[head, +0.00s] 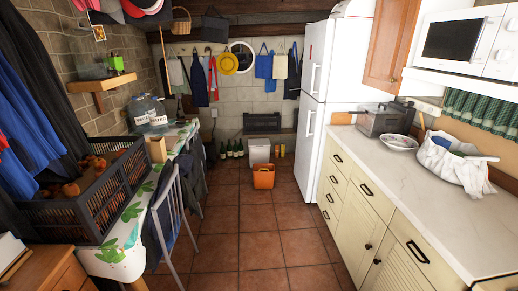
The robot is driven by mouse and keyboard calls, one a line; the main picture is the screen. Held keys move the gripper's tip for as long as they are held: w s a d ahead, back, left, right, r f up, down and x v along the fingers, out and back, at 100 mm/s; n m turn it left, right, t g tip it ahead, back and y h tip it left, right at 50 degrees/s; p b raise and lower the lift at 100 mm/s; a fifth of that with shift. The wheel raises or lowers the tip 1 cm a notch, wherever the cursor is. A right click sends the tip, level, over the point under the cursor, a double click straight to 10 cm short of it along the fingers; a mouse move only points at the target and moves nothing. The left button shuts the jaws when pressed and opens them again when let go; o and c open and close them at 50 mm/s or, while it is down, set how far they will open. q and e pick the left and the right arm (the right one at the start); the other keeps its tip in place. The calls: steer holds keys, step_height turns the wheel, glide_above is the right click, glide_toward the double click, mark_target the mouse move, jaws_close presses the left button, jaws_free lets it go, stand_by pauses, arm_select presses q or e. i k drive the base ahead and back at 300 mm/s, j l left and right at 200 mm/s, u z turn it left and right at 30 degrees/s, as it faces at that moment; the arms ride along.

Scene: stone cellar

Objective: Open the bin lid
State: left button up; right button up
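A white bin-like container (259,153) stands upright on the floor at the far end of the room, near the back wall. Its top looks shut, but it is too small to tell for sure. An orange tub (263,178) with a handle hole stands on the tiles in front of it and hides its lower part. Neither of my grippers shows in the head view.
A tiled floor aisle (262,240) runs clear toward the orange tub. A table with a black crate (103,205) and a metal-framed chair (178,215) line the left. Cream cabinets (350,205) and a white fridge (316,100) line the right. Bottles (230,149) stand behind.

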mark_target(260, 144)
steer(key=i+z, duration=0.15)
steer(key=i, duration=2.7)
steer(key=i+j+z, duration=0.15)
steer(key=i, duration=0.25)
steer(key=i+j+z, duration=0.2)
steer(key=i, duration=0.2)
steer(key=i+j+z, duration=0.2)
steer(key=i+z, duration=0.15)
steer(key=i, duration=0.15)
steer(key=i+j+z, duration=0.35)
steer(key=i, duration=0.15)
